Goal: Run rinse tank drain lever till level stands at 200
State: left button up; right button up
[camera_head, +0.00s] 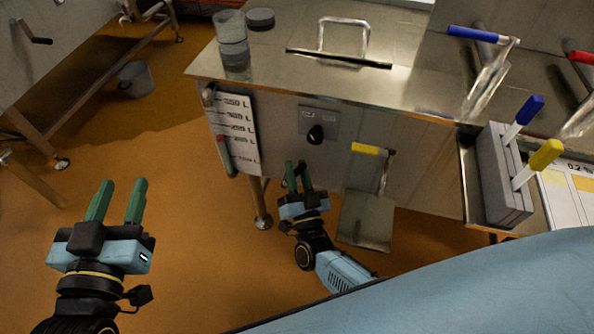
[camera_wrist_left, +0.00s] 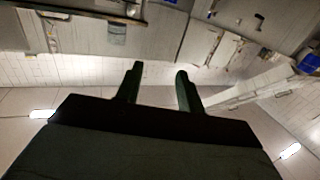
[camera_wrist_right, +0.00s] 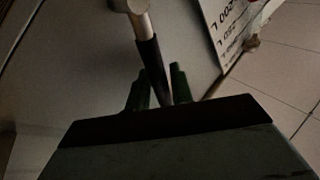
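The rinse tank (camera_head: 360,150) is the steel cabinet at the centre of the head view. A white litre scale (camera_head: 236,130) is on its left front; its figures are too small to read surely. In the right wrist view the drain lever (camera_wrist_right: 146,50) has a silver shaft and black grip. My right gripper (camera_head: 296,170) has its fingers closed around that grip, low before the tank. My left gripper (camera_head: 118,200) is open and empty, away from the tank.
A black knob (camera_head: 315,134) sits on a plate on the tank front. A yellow-handled scraper (camera_head: 367,220) hangs right of my right gripper. A grey holder (camera_head: 497,180) with blue- and yellow-handled tools stands at the right. A bucket (camera_head: 135,79) is on the floor, back left.

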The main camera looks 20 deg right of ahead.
grip_shut()
